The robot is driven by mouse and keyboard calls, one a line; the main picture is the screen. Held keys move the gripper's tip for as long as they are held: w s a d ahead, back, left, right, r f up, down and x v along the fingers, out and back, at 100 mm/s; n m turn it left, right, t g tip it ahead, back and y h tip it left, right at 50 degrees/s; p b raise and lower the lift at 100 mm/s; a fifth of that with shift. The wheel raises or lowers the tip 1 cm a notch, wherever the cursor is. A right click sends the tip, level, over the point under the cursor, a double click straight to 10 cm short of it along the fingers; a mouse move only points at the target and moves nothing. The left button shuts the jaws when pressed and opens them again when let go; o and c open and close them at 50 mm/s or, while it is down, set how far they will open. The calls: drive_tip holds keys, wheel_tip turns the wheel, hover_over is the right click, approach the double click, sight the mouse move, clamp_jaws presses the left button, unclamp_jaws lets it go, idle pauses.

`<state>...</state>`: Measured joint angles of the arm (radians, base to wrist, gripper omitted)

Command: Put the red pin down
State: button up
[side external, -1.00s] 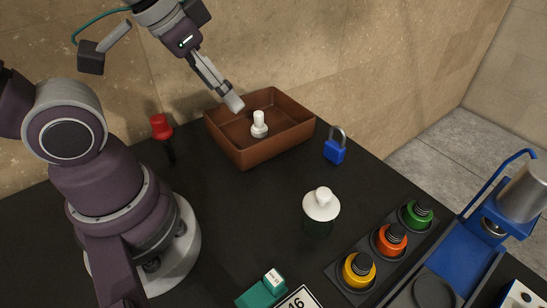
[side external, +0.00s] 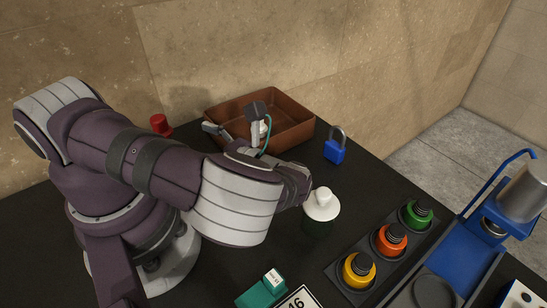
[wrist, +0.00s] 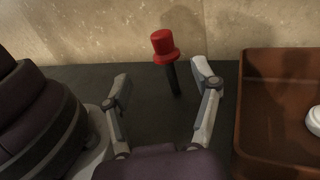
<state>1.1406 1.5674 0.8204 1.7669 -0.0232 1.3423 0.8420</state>
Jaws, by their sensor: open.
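The red pin (wrist: 165,48) has a red flanged head on a thin dark shaft. It stands upright on the black table near the back wall, left of the brown tray. In the side external view only its red head (side external: 160,125) shows clearly, and my arm hides the shaft. My gripper (wrist: 162,76) is open and empty. In the wrist view the pin stands ahead of the gripper, between the lines of the two fingers and closer to the right finger. The fingers do not appear to touch it.
The brown tray (side external: 303,126) holds a white piece (wrist: 315,120), close to the right of my gripper. A blue padlock (side external: 334,151), a white-topped bottle (side external: 321,207) and coloured knobs (side external: 391,240) stand to the right. The stone wall (wrist: 90,30) rises behind the pin.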

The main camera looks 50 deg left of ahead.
sight(163, 121)
drive_tip(key=x, duration=1)
drive_tip(key=shift+a+r, duration=0.2)
drive_tip(key=shift+a, duration=0.05)
clamp_jaws()
